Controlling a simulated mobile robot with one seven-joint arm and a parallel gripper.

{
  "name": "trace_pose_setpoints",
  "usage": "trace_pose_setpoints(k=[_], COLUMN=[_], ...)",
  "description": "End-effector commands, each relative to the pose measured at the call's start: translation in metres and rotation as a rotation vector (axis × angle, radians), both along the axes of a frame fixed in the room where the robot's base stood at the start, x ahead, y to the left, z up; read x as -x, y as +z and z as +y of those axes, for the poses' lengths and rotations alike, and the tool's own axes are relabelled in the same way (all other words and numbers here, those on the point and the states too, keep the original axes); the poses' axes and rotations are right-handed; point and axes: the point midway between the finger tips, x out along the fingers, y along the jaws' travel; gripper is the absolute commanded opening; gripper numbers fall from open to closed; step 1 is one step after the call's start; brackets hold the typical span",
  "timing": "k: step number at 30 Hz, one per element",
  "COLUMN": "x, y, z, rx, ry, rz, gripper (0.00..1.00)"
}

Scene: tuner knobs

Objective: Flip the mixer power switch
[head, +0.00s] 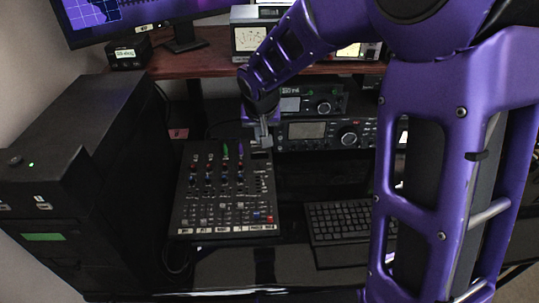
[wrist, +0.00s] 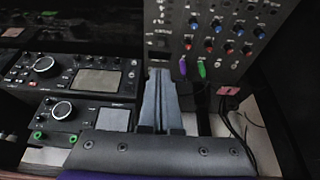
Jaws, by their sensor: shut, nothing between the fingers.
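The mixer (head: 225,215) is a dark panel with rows of red, blue and pale knobs and faders, lying on the desk in the head view. In the wrist view its panel (wrist: 215,62) fills the upper right, with green and purple plugs along its near edge. My gripper (head: 263,142) is at the mixer's back right corner in the head view. In the wrist view my gripper's two fingers (wrist: 159,74) are together and empty, with their tips at the panel's edge. A small dark part (wrist: 158,43) lies just beyond the tips; I cannot tell whether it is the power switch, or its position.
Radio units (head: 310,132) with round knobs stand right of my gripper, under a wooden shelf (head: 200,62). A keyboard (head: 340,219) lies right of the mixer. A black case (head: 75,145) stands left. Loose cables (wrist: 237,125) hang behind the mixer.

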Motion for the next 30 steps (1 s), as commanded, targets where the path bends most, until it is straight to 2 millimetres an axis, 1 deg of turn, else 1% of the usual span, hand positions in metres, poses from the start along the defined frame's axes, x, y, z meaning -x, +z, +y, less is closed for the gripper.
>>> trace_pose_setpoints(k=[7, 11, 14, 24, 27, 30], x=[0.0, -0.003, -0.008, -0.038, -0.045, -0.051], y=[0.0, -0.007, -0.02, -0.086, -0.102, -0.114], z=[0.0, 0.0, 0.0, 0.0, 0.0, 0.0], rx=[0.0, -0.001, 0.001, 0.0, 0.001, 0.0], ry=[-0.001, -0.002, -0.001, -0.001, -0.001, -0.001], rz=[0.0, 0.002, 0.003, 0.004, 0.004, 0.002], gripper=[0.0, 0.0, 0.0, 0.0, 0.0, 0.0])
